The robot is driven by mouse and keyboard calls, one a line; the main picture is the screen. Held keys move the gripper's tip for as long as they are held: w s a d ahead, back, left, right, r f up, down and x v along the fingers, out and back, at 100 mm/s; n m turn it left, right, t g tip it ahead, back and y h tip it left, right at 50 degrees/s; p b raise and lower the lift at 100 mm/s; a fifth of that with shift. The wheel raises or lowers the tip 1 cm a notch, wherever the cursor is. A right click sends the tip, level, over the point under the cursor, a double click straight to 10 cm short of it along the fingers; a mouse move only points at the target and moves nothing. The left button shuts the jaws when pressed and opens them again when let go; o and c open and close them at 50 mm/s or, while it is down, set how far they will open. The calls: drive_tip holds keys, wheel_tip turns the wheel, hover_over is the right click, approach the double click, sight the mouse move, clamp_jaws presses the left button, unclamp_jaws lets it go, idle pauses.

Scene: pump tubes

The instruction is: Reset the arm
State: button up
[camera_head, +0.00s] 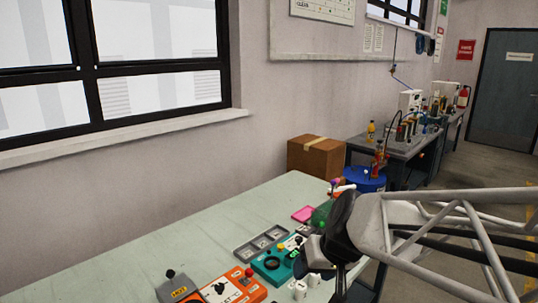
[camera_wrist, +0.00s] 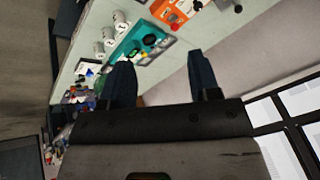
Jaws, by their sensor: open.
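My gripper (camera_wrist: 162,65) shows in the wrist view with its two dark fingers spread apart and nothing between them. The fingers point toward the table (camera_head: 130,258) and overlap the view of the teal box (camera_wrist: 140,42); I cannot tell the distance. In the head view my arm reaches in from the right, over the table's right edge. Its black joint hides part of the table there, and the fingers are hard to make out. The teal box (camera_head: 272,265) stands on the table beside an orange box (camera_head: 237,286).
A grey box (camera_head: 177,289) with a black knob, a grey compartment tray (camera_head: 262,243) and a pink item (camera_head: 303,213) are on the table. White cups (camera_wrist: 107,34) stand near the teal box. A cardboard box (camera_head: 316,157) is behind. The table's left part is clear.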

drive_tip(key=s+d+r+m+h, duration=0.1)
drive_tip(key=s+d+h, duration=0.1)
drive_tip(key=s+d, duration=0.2)
drive_tip(key=s+d+r+m+g+h, duration=0.1)
drive_tip(key=s+d, duration=0.4)
drive_tip(key=s, duration=0.5)
drive_tip(key=shift+r+h, duration=0.2)
drive_tip(key=shift+h, duration=0.4)
drive_tip(key=shift+d, duration=0.1)
